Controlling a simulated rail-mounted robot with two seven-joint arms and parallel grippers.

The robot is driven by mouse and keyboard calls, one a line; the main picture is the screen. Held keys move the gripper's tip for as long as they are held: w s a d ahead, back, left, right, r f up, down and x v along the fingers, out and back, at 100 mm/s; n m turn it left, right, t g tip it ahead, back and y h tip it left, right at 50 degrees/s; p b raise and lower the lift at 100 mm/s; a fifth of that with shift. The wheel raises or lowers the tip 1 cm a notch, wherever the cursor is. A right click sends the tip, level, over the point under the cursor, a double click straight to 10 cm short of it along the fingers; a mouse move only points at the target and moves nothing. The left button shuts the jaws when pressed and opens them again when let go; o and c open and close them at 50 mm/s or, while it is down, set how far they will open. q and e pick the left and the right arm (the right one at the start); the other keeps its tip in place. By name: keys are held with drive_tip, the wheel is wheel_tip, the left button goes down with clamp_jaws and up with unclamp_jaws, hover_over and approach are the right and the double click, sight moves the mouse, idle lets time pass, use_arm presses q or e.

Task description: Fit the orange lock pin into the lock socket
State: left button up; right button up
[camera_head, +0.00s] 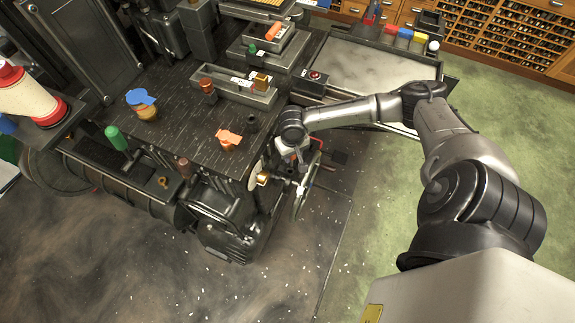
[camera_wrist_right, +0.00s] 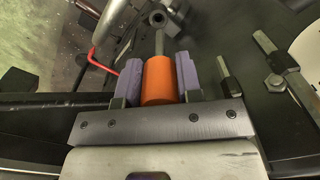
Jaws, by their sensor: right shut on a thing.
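In the right wrist view the orange lock pin (camera_wrist_right: 159,78) has an orange cylindrical grip and a grey metal shaft pointing to the top of the picture. My right gripper (camera_wrist_right: 158,80) is shut on the orange grip, with a purple pad on each side. A dark round piece with a hole (camera_wrist_right: 157,18), which looks like the lock socket, lies just beyond the shaft's tip. I cannot tell whether the shaft touches it. In the head view my right gripper (camera_head: 288,158) is low beside the machine's right side, and the pin is not clear there. My left gripper is out of view.
A handwheel (camera_head: 306,187) stands close to my right gripper. A red bent rod (camera_wrist_right: 101,62) is left of the pin. The dark machine top (camera_head: 185,120) carries an orange-topped piece (camera_head: 229,138) and a blue-topped jar (camera_head: 142,103). Green floor at right is open.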

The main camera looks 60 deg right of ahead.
drive_tip(key=shift+w+d+f, duration=0.5)
drive_tip(key=shift+w+d, duration=0.1)
drive_tip(key=shift+d, duration=0.25)
drive_tip(key=shift+f, duration=2.85)
drive_tip(key=shift+p, duration=0.45)
